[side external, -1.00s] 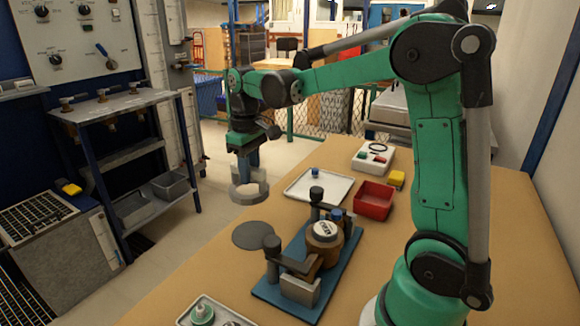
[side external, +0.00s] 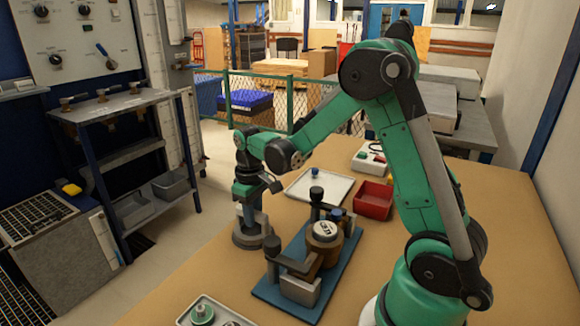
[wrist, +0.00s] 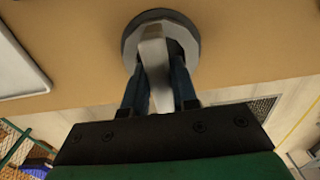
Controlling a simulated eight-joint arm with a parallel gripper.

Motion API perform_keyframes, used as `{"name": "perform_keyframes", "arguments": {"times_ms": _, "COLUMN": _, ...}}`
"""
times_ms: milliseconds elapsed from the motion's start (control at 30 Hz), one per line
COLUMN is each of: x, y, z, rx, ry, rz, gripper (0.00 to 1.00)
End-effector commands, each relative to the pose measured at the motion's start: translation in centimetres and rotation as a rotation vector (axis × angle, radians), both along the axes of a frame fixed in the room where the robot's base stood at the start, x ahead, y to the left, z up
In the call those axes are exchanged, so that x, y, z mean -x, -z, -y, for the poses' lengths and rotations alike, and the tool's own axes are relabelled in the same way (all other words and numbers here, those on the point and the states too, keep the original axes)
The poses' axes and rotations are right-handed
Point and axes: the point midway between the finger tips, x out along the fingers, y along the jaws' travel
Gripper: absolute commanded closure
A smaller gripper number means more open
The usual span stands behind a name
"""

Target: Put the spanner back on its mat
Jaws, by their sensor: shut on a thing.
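The wrist view shows the gripper (wrist: 159,82) with a finger on each side of the spanner (wrist: 153,52). I cannot tell if the spanner touches the mat.
A blue baseplate (side external: 268,293) with clamps and a brown round meter (side external: 325,250) stands close to the right of the mat. Behind it are a white tray (side external: 330,188), a red bin (side external: 374,197) and a white button box (side external: 368,160).

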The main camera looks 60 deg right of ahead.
Motion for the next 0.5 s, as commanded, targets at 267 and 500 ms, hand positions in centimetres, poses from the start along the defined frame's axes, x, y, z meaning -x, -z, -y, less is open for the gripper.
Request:
{"name": "perform_keyframes", "arguments": {"times_ms": 267, "x": 0.00, "y": 0.27, "z": 0.00, "rx": 0.000, "ry": 0.000, "rz": 0.000, "gripper": 0.45}}
{"name": "perform_keyframes", "arguments": {"times_ms": 500, "x": 0.00, "y": 0.23, "z": 0.00, "rx": 0.000, "ry": 0.000, "rz": 0.000, "gripper": 0.45}}
